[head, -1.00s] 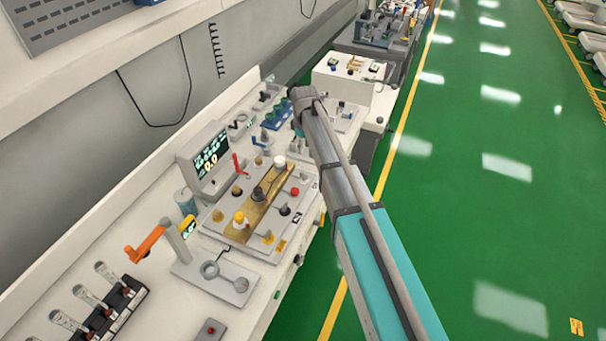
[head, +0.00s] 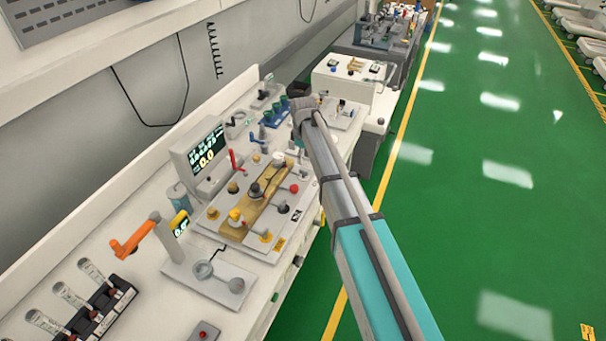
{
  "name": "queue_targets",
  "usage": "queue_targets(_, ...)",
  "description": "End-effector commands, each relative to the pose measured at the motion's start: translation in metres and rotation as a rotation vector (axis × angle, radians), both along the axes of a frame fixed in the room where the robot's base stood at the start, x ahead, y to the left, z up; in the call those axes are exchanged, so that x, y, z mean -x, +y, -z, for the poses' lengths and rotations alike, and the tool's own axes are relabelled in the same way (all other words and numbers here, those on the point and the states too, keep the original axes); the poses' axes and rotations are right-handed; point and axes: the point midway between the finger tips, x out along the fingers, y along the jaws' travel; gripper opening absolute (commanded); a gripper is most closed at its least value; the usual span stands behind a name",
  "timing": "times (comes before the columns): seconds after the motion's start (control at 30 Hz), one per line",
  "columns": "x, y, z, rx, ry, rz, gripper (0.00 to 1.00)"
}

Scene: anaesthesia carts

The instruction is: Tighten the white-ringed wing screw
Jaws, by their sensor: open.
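A flat fixture plate (head: 208,228) on the white bench carries a brass-coloured bar (head: 262,212) with several knobs and small levers on and around it. One knob at the bar's far end has a white top (head: 278,158). A yellow-topped knob (head: 235,215) with a pale base sits toward the near end. The parts are too small to tell which, if any, is the white-ringed wing screw. My arm reaches in from the lower right and its bend is above the bench, right of the plate's far end. My gripper is hidden behind the arm.
A monitor (head: 202,158) stands behind the plate. A rack of tubes (head: 98,312) is at the lower left. Blue-green parts (head: 274,112) stand farther along. Green floor right of the bench is clear.

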Motion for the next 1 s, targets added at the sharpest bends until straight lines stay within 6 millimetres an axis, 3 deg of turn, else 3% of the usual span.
queue_targets(0.6, 0.000, 0.001, 0.050, 0.000, 0.000, -0.001, 0.49)
queue_targets(1.0, 0.000, 0.001, 0.063, 0.000, 0.000, -0.001, 0.49)
